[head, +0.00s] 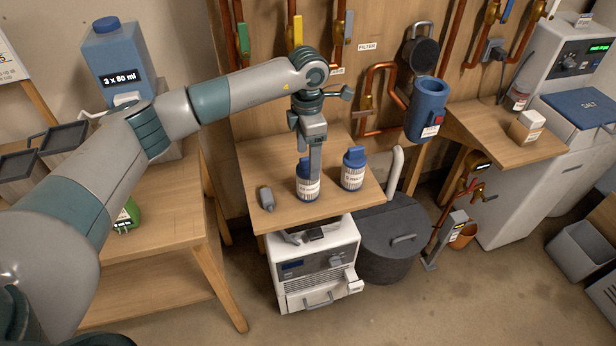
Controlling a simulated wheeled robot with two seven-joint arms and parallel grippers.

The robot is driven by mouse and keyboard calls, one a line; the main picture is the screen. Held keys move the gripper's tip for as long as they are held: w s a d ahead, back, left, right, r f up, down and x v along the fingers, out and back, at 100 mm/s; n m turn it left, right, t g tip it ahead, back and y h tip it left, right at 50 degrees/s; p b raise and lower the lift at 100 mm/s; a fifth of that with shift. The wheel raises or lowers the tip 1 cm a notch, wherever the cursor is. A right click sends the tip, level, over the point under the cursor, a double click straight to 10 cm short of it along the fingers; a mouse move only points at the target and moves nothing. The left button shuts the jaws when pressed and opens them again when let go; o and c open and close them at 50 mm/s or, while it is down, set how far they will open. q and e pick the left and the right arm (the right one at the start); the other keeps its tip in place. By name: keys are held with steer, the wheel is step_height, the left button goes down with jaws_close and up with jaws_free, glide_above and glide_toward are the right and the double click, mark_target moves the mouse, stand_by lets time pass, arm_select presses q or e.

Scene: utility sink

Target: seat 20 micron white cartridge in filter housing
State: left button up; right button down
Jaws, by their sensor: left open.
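Two short cylinders with blue tops and white labelled bodies stand upright on the small wooden table. They look like cartridges; the print is too small to read. The left cartridge (308,189) is directly under my left gripper (309,172), which points down with its fingers open at the cartridge's top. Contact cannot be made out. The right cartridge (353,170) stands a little apart. The filter housing (429,108) is a blue open-topped cylinder on the wall to the right, its dark round lid (421,52) above and behind it. My right gripper is not in view.
A small grey object (267,198) lies at the left of the wooden table (258,160). Copper pipes (370,85) and valves line the wall. A white machine (315,270) and a dark lidded bin (393,245) stand below. A right-hand shelf (490,135) holds small containers.

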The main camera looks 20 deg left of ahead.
arm_select(q)
steer(key=shift+f, duration=0.9)
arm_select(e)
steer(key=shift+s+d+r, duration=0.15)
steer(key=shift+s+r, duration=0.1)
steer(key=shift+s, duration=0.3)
arm_select(q)
steer(key=shift+r, duration=0.1)
steer(key=c, duration=1.7)
steer(key=shift+o, duration=0.2)
steer(key=shift+r, duration=0.1)
